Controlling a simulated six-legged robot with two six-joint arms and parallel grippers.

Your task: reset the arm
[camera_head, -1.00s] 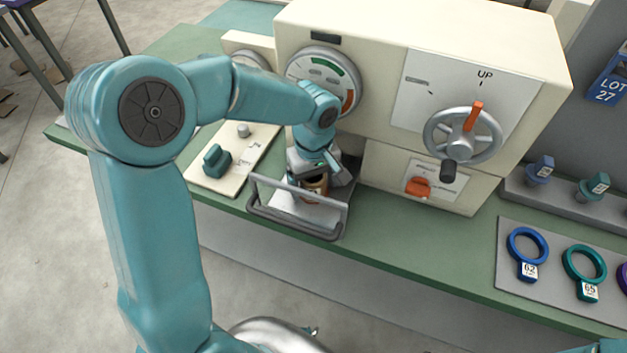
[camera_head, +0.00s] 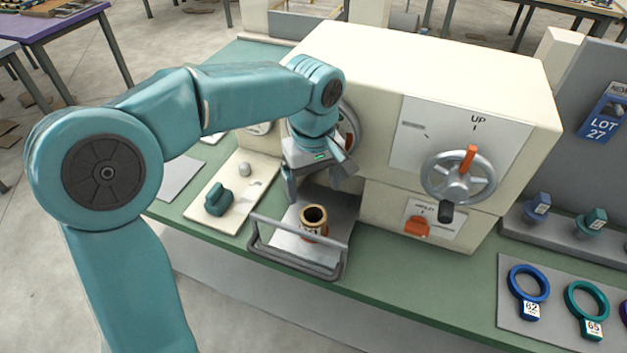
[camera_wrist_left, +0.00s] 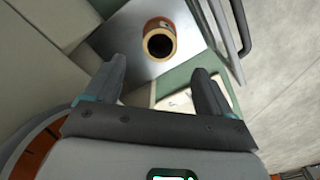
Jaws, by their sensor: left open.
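My left gripper (camera_head: 314,182) hangs in front of the cream machine, above and a little behind a metal tray. Its jaws are apart and nothing is between them. In the left wrist view the two fingers of the left gripper (camera_wrist_left: 160,88) also show spread and empty. A brown cylinder with a dark hollow top (camera_head: 314,221) stands on the tray, below the gripper and apart from it. It also shows beyond the fingertips in the left wrist view (camera_wrist_left: 159,27). My right gripper is not in view.
The cream machine (camera_head: 400,60) has a handwheel (camera_head: 458,178) with an orange mark and an orange switch (camera_head: 417,226). A grey guard rail (camera_head: 295,268) fronts the tray. A teal knob (camera_head: 217,198) sits on a plate at left. Blue (camera_head: 528,282) and teal rings (camera_head: 587,299) lie at right.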

